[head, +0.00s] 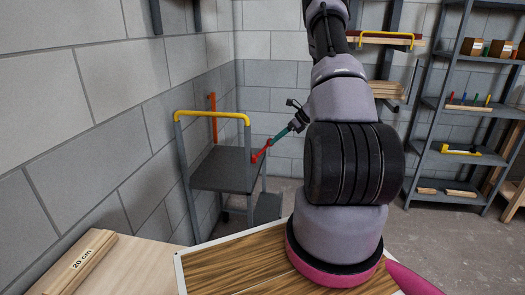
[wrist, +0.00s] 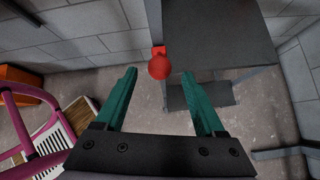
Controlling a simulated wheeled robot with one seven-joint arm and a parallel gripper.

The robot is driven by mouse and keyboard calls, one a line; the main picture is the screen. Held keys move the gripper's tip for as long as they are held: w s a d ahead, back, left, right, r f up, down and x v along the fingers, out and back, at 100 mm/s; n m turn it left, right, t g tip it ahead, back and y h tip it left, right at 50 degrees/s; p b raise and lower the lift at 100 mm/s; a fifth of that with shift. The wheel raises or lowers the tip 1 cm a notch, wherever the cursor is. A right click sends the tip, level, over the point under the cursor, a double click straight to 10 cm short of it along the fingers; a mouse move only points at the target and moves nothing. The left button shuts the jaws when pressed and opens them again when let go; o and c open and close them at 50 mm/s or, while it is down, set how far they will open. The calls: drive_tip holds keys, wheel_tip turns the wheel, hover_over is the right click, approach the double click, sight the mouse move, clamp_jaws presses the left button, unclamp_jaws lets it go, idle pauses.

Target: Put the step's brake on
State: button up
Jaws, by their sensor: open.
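The grey step (head: 222,170) with a yellow handrail (head: 212,115) stands by the wall in the head view. A red brake lever (head: 261,151) sticks out at an angle from its right side. In the wrist view the step's dark top (wrist: 220,35) fills the upper middle, and the lever's round red knob (wrist: 159,67) points towards me. My gripper (head: 277,139) is at the lever's outer end. In the wrist view its teal fingers (wrist: 160,75) are open, with the knob in line with the gap between them. I cannot tell whether they touch it.
A wooden worktop (head: 235,265) with a light edge lies in front, with a batten marked 20 cm (head: 80,264) at left. A shelf rack (head: 462,105) stands at right. An orange upright bar (head: 212,118) is behind the step. Some floor is clear between step and rack.

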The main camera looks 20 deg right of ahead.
sight(263, 149)
drive_tip(key=x, duration=0.9)
drive_tip(key=shift+a+f, duration=0.1)
drive_tip(key=shift+c, duration=0.3)
clamp_jaws()
idle(0.9)
